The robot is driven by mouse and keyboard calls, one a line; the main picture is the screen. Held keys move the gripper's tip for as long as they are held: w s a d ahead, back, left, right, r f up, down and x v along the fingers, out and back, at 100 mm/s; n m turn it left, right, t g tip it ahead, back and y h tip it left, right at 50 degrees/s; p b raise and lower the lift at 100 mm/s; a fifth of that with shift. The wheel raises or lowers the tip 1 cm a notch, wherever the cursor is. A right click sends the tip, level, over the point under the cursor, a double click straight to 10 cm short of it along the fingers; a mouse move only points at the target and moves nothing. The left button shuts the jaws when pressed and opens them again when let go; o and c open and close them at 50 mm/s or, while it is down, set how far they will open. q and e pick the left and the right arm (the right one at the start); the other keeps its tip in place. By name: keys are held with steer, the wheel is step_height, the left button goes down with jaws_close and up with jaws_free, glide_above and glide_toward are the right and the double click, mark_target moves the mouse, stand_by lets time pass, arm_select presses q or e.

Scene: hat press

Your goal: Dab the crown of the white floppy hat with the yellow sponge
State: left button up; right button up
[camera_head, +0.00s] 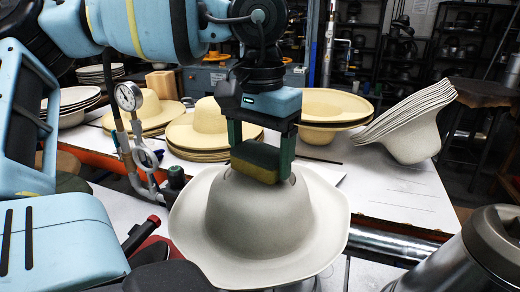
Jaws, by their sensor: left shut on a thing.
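The white floppy hat (262,232) sits crown up in the middle foreground of the head view, its wide wavy brim spread around it. My left gripper (261,150) is directly above the crown, pointing down, shut on the yellow sponge (255,172). The sponge has a dark upper layer and a yellow underside, and it overlaps the top of the crown in the picture. It looks to be at or touching the crown; the exact contact is hidden. My right gripper is not in view.
Stacked cream hats (205,130) stand behind on the white table (385,190), with another stack (328,108) farther right. Tilted white hats (415,130) are at the right. A pressure gauge (128,96) with piping stands left of the hat. A metal cylinder (475,255) is at the lower right.

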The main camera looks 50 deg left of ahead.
arm_select(q)
steer(key=shift+f, duration=0.45)
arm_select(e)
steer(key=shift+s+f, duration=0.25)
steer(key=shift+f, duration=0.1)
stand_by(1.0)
arm_select(q)
steer(key=shift+r+p, duration=1.35)
steer(key=shift+r, duration=2.3)
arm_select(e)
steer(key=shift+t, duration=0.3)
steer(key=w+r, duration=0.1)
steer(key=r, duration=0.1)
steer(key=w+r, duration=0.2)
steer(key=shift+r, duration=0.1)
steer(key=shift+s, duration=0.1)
